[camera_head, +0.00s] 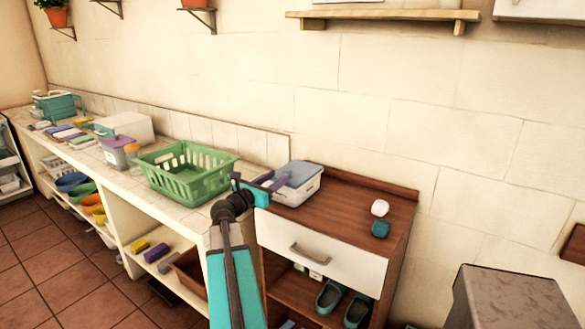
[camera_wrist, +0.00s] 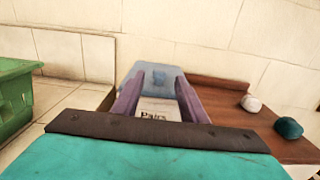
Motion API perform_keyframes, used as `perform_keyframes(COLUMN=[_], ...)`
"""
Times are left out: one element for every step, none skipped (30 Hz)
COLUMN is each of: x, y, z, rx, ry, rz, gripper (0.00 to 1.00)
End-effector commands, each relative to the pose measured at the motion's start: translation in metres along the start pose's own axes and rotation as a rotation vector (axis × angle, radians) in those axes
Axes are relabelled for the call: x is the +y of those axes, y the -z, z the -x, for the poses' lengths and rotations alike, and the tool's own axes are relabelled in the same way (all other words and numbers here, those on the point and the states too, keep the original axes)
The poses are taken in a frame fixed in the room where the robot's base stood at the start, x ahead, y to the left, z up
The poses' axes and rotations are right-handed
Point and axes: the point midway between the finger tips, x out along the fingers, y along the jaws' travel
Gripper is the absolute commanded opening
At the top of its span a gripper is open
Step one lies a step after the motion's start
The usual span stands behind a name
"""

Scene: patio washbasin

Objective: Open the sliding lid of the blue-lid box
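The blue-lid box (camera_head: 294,190) has a pale body and a light blue lid (camera_head: 300,172). It stands on the wooden top of the drawer cabinet, near the wall. In the wrist view the lid (camera_wrist: 143,75) lies ahead, with a darker blue raised part (camera_wrist: 159,78) on it and a white label reading "Pairs" nearer me. My gripper (camera_head: 272,182) is at the box's left side. Its purple fingers (camera_wrist: 158,86) are spread apart with nothing gripped between them. I cannot tell whether they touch the box or whether the lid is fully shut.
A green basket (camera_head: 187,172) stands on the tiled counter to the left. A white lump (camera_head: 379,208) and a teal lump (camera_head: 380,229) lie on the wooden top (camera_head: 345,215) to the right. A drawer with a handle (camera_head: 308,254) is below. A grey block (camera_head: 510,300) stands at lower right.

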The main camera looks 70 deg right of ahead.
Motion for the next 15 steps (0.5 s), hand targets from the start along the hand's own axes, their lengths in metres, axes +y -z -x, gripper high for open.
perform_keyframes(x=[0.001, 0.001, 0.001, 0.001, 0.001, 0.001, 0.001, 0.001, 0.001, 0.000, 0.001, 0.001, 0.001, 0.001, 0.001], y=[-0.001, -0.001, -0.001, -0.001, -0.001, -0.001, -0.001, -0.001, -0.001, -0.001, -0.001, -0.001, -0.001, -0.001, -0.001], z=[-0.008, -0.012, -0.017, -0.021, -0.025, -0.029, -0.033, -0.037, -0.042, -0.045, -0.049, -0.054, -0.057, -0.061, -0.065], rx=[0.000, 0.000, 0.000, 0.000, 0.001, 0.001, 0.001, 0.001, 0.000, 0.000, 0.000, 0.000, 0.000, 0.000, 0.000], ry=[0.002, 0.002, 0.003, 0.003, 0.002, 0.001, 0.001, 0.002, 0.003, 0.003, 0.002, 0.002, 0.001, 0.002, 0.002], rz=[0.000, 0.000, 0.000, 0.000, 0.000, 0.000, 0.000, 0.000, 0.000, 0.001, 0.001, 0.001, 0.001, 0.001, 0.001], gripper=[0.39, 0.39, 0.39, 0.39, 0.39, 0.39, 0.39, 0.39, 0.39, 0.39, 0.39, 0.39, 0.39, 0.39, 0.39])
